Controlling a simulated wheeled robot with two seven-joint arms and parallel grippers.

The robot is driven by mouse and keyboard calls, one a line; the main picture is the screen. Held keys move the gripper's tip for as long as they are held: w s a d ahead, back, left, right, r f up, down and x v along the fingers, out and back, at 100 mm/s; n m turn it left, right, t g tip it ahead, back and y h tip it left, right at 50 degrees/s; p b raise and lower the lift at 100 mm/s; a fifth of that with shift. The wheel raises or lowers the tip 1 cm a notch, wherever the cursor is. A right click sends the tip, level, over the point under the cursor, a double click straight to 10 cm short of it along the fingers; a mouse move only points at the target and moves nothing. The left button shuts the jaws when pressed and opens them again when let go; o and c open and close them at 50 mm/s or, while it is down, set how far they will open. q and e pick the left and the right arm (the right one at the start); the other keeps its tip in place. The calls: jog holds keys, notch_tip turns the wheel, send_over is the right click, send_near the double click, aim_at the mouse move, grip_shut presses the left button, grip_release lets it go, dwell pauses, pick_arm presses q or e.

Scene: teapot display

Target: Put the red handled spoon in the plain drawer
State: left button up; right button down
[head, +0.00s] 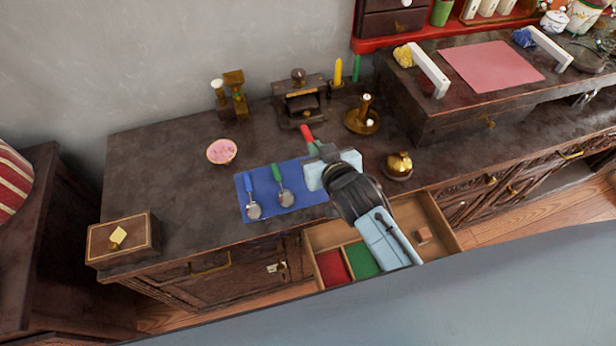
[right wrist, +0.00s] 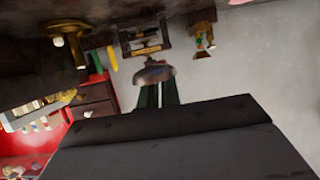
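The red handled spoon (head: 306,133) shows its red handle in the head view, sticking up past the fingers of my right gripper (head: 318,157). My right gripper is shut on it and holds it above the right end of the blue mat (head: 295,206). In the right wrist view its metal bowl (right wrist: 153,73) shows at the tips of the dark green fingers (right wrist: 158,94). The open drawer (head: 440,222) lies below my right arm. It has a red section (head: 332,266), a green section (head: 362,259) and a plain wooden section, partly hidden by my arm. My left gripper is not in view.
A blue handled spoon (head: 253,205) and a green handled spoon (head: 283,193) lie on the mat. A small brown block (head: 424,235) sits in the plain section. A brass bell (head: 398,166) and candle holder (head: 362,121) stand to the right, a pink bowl (head: 222,152) to the left.

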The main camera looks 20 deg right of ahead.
jog(key=shift+s+a+f, duration=0.1)
jog(key=shift+a+f, duration=0.25)
jog(key=shift+f, duration=0.2)
jog(key=shift+a+f, duration=0.3)
jog(key=shift+f, duration=0.2)
jog(key=shift+f, duration=0.1)
